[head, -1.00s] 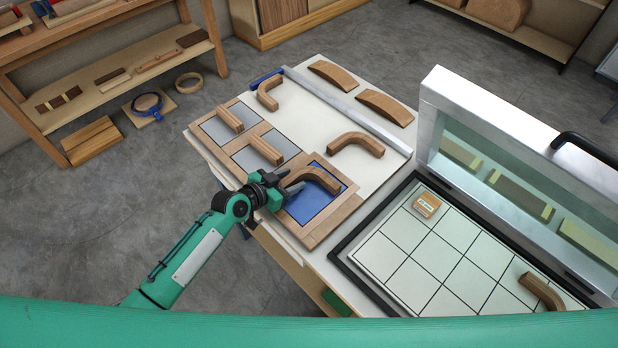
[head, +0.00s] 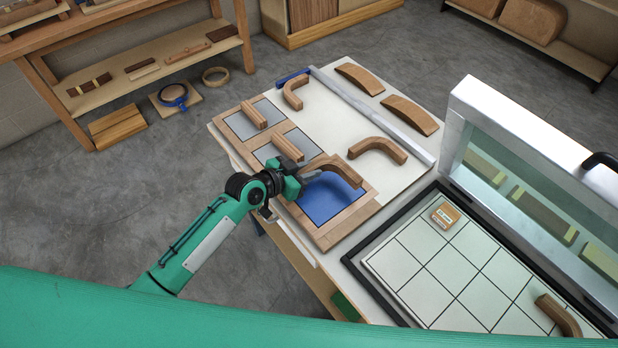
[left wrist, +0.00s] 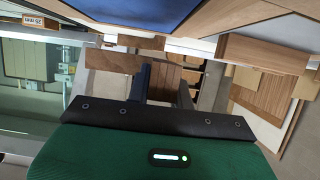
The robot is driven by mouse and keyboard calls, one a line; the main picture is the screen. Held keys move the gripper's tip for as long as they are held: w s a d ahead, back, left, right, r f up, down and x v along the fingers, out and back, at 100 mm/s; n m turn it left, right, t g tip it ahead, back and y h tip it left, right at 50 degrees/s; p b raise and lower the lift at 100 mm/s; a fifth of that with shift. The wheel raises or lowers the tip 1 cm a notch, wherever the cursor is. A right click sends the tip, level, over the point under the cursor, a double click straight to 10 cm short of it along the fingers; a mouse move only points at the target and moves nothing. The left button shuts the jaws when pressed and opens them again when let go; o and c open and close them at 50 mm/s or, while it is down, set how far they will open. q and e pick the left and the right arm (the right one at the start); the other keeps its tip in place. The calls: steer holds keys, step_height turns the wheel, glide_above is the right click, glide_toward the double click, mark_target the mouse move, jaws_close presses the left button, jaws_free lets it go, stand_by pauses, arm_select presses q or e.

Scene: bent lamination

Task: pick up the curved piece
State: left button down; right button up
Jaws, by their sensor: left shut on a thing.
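The brown curved wooden piece (head: 342,168) is in my left gripper (head: 312,172) in the head view. The gripper is shut on one end, and the free end curves away to the right. The piece appears raised above the blue pad (head: 325,200) of the wooden tray (head: 355,222). The blue pad also shows at the top of the left wrist view (left wrist: 150,10). The exact gap below the piece is hard to judge. My right gripper is not in view.
Other wooden pieces lie on the tray's grey pads (head: 268,152). Another curved piece (head: 378,149) is close behind, on the white board. A metal bar (head: 345,98) crosses the board. At right is a black-framed grid plate (head: 430,270) with a raised metal-framed window (head: 540,160).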

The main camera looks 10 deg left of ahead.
arm_select(q)
step_height(320, 180, up, 15)
steer(key=b, duration=0.2)
steer(key=shift+r, duration=0.2)
